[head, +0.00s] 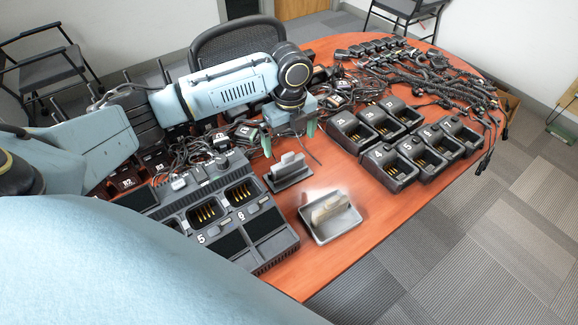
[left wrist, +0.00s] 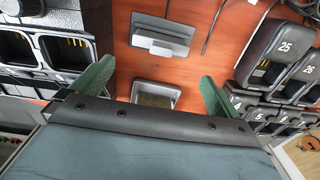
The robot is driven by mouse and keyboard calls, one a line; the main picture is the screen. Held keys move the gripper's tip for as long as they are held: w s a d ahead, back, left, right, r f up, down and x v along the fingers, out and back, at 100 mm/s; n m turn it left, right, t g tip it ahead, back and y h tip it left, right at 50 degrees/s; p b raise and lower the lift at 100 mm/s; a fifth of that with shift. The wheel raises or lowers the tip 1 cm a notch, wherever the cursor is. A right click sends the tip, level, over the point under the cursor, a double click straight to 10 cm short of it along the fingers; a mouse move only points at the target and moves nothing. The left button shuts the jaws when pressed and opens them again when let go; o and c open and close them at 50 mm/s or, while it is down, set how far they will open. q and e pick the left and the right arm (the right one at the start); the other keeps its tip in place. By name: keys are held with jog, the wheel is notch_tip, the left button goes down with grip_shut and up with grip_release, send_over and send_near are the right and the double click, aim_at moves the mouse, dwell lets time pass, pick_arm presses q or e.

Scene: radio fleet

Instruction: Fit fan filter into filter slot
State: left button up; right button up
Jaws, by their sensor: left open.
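Two task-like pieces stand on the table, and I cannot tell for sure which is the fan filter and which the filter slot. One is a dark flat base with an upright grey block (head: 288,168); it also shows in the left wrist view (left wrist: 160,38). The other is a shallow metal tray (head: 345,232) with a pale stepped block (head: 328,208) in it. In the left wrist view the tray (left wrist: 155,87) is partly hidden by my gripper. My left gripper (head: 289,137) is open and empty, its green fingers above and behind the grey block. My right gripper is not seen.
A large multi-bay charger (head: 225,215) stands left of both pieces. Several numbered single chargers (head: 400,140) stand to the right. Tangled cables (head: 425,72) cover the far table. Bare red tabletop (head: 385,190) lies between the tray and the chargers.

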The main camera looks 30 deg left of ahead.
aim_at(288, 155)
pick_arm(q)
jog(key=shift+f, duration=0.8)
jog(key=shift+w+f, duration=0.1)
jog(key=shift+f, duration=0.55)
jog(key=f, duration=0.2)
jog(key=f+b, duration=0.1)
jog(key=shift+a+f, duration=0.35)
jog(key=shift+f, duration=0.4)
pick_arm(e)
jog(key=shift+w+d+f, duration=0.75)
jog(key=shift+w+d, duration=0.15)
pick_arm(q)
jog(key=shift+c, duration=0.3)
jog(key=shift+w, duration=0.1)
jog(key=c, duration=0.7)
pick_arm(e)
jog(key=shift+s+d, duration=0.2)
